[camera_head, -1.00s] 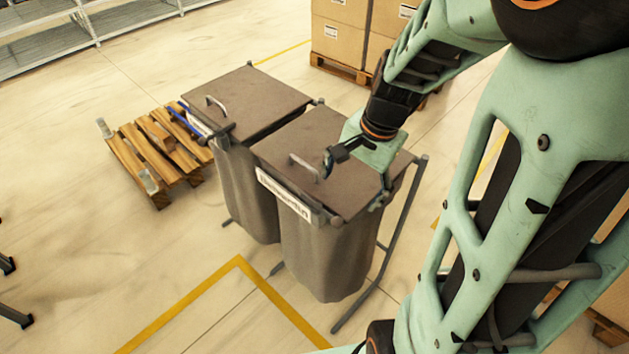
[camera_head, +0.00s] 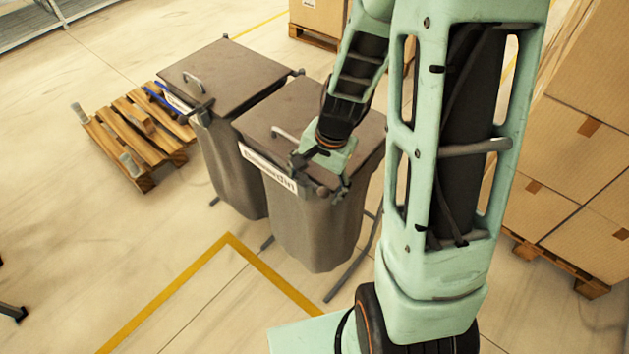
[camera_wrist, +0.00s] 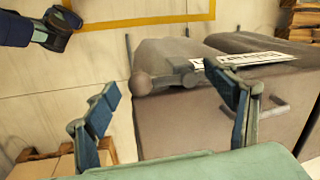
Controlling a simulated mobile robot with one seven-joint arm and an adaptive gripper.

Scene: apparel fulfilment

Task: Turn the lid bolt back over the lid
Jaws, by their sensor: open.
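The right-hand bin (camera_head: 318,235) has a brown lid (camera_head: 285,112) with a bar handle and a white label (camera_head: 268,170) on its front. The lid bolt (camera_wrist: 165,79), a dark bar ending in a round knob, lies along the lid's front edge near one corner, in the wrist view. The bolt's knob (camera_head: 322,190) also shows in the head view. My gripper (camera_wrist: 160,78) is open, one finger on each side of the bolt, with no clear contact. In the head view my gripper (camera_head: 318,176) is low over the lid's front corner.
A second lidded bin (camera_head: 235,160) stands directly left. A wooden pallet (camera_head: 135,135) lies beyond it. Stacked cartons (camera_head: 575,150) stand on a pallet at right. A yellow floor line (camera_head: 185,285) runs in front; the floor there is clear.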

